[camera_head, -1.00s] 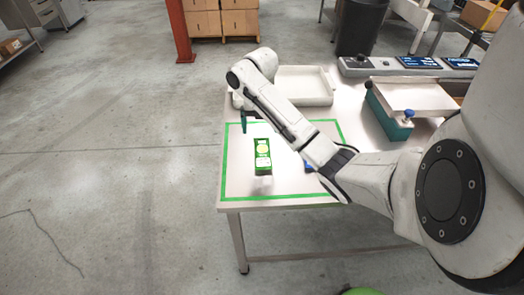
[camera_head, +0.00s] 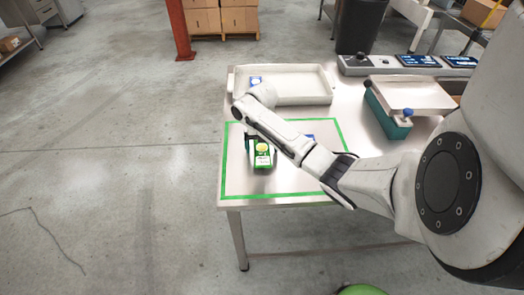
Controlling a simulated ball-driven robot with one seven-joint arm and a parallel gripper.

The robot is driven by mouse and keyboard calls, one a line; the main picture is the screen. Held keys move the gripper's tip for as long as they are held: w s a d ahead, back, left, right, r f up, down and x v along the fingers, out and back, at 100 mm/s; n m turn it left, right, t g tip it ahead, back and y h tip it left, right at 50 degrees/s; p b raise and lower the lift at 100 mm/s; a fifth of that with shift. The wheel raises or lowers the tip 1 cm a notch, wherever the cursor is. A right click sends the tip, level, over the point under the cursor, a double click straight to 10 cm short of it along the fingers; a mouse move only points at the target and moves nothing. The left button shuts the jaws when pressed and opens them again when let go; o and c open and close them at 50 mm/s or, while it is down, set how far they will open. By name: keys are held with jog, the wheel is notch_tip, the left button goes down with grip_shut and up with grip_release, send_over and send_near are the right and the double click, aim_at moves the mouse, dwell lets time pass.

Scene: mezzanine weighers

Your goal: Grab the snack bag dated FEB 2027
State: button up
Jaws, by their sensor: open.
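A green snack bag (camera_head: 262,160) with a pale yellow round mark is on the table inside the green tape outline. Its date is too small to read. My gripper (camera_head: 261,148) is low at the bag's far end, with a dark finger showing at the left of it. The jaws are open, and I cannot tell whether they touch the bag. A blue item (camera_head: 309,137) shows beyond my forearm, mostly hidden. Another blue pack (camera_head: 256,79) with a yellow mark lies in the white tray (camera_head: 331,88), partly hidden by my wrist.
The metal table (camera_head: 240,202) has free room within the tape left and right of the green bag. A weighing scale (camera_head: 408,93) stands at the right, with a panel of displays (camera_head: 418,61) behind it. A dark bin (camera_head: 360,25) stands beyond the table.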

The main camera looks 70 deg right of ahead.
jog(key=c, duration=1.1)
jog(key=shift+c, duration=0.2)
jog(key=shift+r, duration=0.15)
